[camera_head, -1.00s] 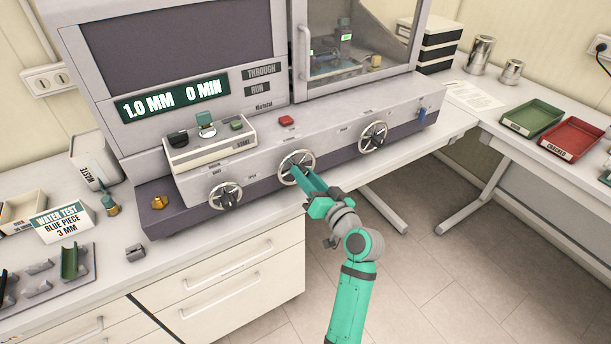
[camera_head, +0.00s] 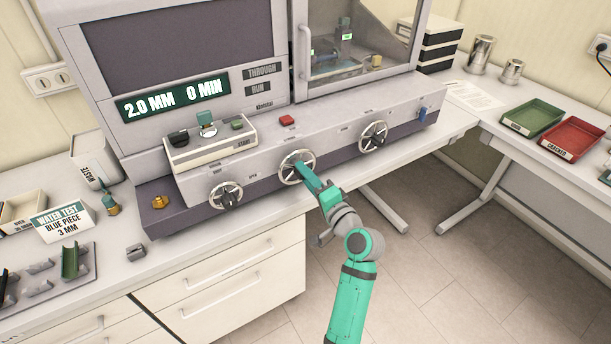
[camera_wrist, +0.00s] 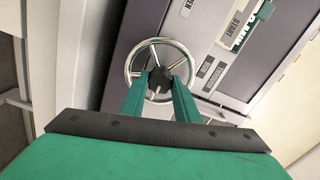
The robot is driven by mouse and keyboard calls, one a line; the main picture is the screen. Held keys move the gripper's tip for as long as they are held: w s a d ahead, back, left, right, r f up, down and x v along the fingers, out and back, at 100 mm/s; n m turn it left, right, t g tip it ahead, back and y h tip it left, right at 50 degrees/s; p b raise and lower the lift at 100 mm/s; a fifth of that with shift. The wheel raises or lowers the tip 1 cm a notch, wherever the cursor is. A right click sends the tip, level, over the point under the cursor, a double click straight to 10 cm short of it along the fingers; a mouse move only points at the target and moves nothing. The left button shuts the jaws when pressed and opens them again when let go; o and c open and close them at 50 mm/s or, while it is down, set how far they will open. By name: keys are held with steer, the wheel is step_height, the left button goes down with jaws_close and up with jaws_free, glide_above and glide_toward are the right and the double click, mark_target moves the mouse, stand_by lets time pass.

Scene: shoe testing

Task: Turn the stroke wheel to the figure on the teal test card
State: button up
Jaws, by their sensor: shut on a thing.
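My gripper (camera_head: 304,174) is shut on the hub of the middle handwheel (camera_head: 285,168) on the machine's front. In the wrist view its two teal fingers (camera_wrist: 160,88) close on the dark hub inside the wheel's chrome rim (camera_wrist: 130,64). I take this to be the stroke wheel, but its small label is not readable. The machine's display (camera_head: 174,99) reads 2.0 MM and 0 MIN. The teal test card (camera_head: 63,222) stands on the left bench and reads WATER TEST, BLUE PIECE, 3 MM.
Other handwheels sit to the left (camera_head: 226,196) and right (camera_head: 373,136) on the same panel. A red button (camera_head: 287,120) is above the middle wheel. Green (camera_head: 533,119) and red (camera_head: 572,138) trays lie on the right bench. Open floor lies below my arm.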

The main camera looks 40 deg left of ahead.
steer(key=shift+s+f+m, duration=0.1)
steer(key=shift+m, duration=0.2)
steer(key=o, duration=1)
steer(key=shift+o, duration=0.2)
steer(key=shift+d, duration=0.1)
steer(key=v, duration=1)
steer(key=shift+d, duration=0.3)
steer(key=shift+s, duration=0.1)
